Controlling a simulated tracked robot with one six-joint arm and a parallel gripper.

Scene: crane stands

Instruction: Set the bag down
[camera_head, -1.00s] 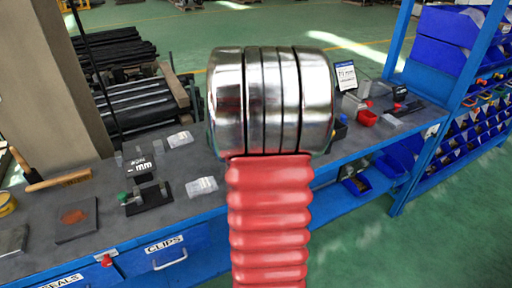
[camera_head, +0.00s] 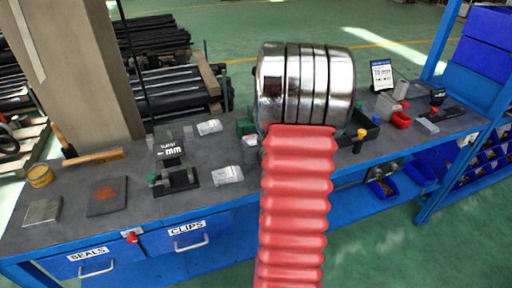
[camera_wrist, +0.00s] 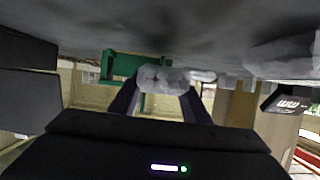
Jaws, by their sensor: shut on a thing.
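My gripper (camera_wrist: 160,104) is shut on a clear plastic bag (camera_wrist: 163,79), seen between the two dark fingers in the wrist view. The wrist picture is upside down, with the grey tabletop along its top. The bag is close to the tabletop; I cannot tell whether it touches. A green holder (camera_wrist: 122,66) is just beyond it. In the head view my red and chrome arm hides the gripper. Two other clear bags lie on the bench, one at the back (camera_head: 209,127) and one nearer the front (camera_head: 228,175).
The grey bench (camera_head: 140,208) also holds a black display (camera_head: 170,148), a dark stand (camera_head: 176,182), a rust-marked plate (camera_head: 107,196), a hammer (camera_head: 90,156) and a yellow tin (camera_head: 40,176).

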